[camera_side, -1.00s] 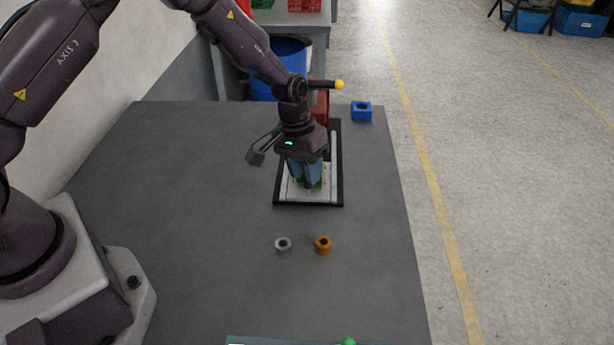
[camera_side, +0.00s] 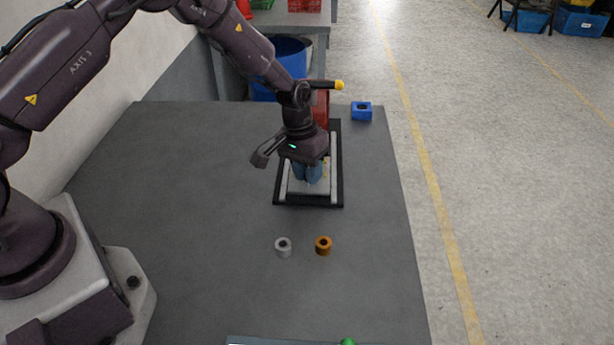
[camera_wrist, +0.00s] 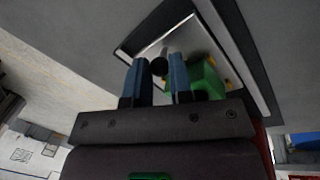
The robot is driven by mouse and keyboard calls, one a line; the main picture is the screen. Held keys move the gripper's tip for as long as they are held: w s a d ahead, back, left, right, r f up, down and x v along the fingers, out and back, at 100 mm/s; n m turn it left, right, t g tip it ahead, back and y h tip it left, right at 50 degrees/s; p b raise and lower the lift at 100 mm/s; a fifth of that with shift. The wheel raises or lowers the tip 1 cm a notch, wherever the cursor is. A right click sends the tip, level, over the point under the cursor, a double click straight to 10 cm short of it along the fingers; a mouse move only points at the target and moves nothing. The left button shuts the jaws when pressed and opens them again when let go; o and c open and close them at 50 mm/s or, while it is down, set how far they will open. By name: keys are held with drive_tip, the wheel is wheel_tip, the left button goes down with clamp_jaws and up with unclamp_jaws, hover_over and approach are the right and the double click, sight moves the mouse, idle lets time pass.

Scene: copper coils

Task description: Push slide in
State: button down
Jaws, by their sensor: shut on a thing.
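The slide (camera_side: 312,188) is a pale plate between light rails in a black-edged frame (camera_side: 308,206) at the middle of the table. My gripper (camera_side: 308,180) is over the plate, pointing down, and its body hides much of the slide. In the wrist view, the blue fingers (camera_wrist: 156,68) are shut on a small dark round knob (camera_wrist: 159,65), which shows between their tips. A green block (camera_wrist: 208,80) sits right beside the right finger, over the pale plate (camera_wrist: 185,40). Where the knob joins the slide is hidden.
A red part (camera_side: 320,105) stands at the frame's far end, partly behind my arm. A blue block with a hole (camera_side: 361,111) is at the far right. A grey coil (camera_side: 283,246) and a copper coil (camera_side: 323,245) stand in front of the frame. The table's left side is clear.

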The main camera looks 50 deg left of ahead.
drive_tip(key=w+a, duration=0.4)
drive_tip(key=shift+w+a, duration=0.1)
drive_tip(key=shift+w, duration=0.05)
drive_tip(key=c, duration=1.3)
unclamp_jaws()
wheel_tip(320, 180, up, 13)
drive_tip(key=a, duration=0.2)
drive_tip(key=shift+s+a, duration=0.2)
drive_tip(key=shift+s, duration=0.1)
drive_tip(key=shift+f, duration=0.1)
drive_tip(key=shift+c, duration=0.5)
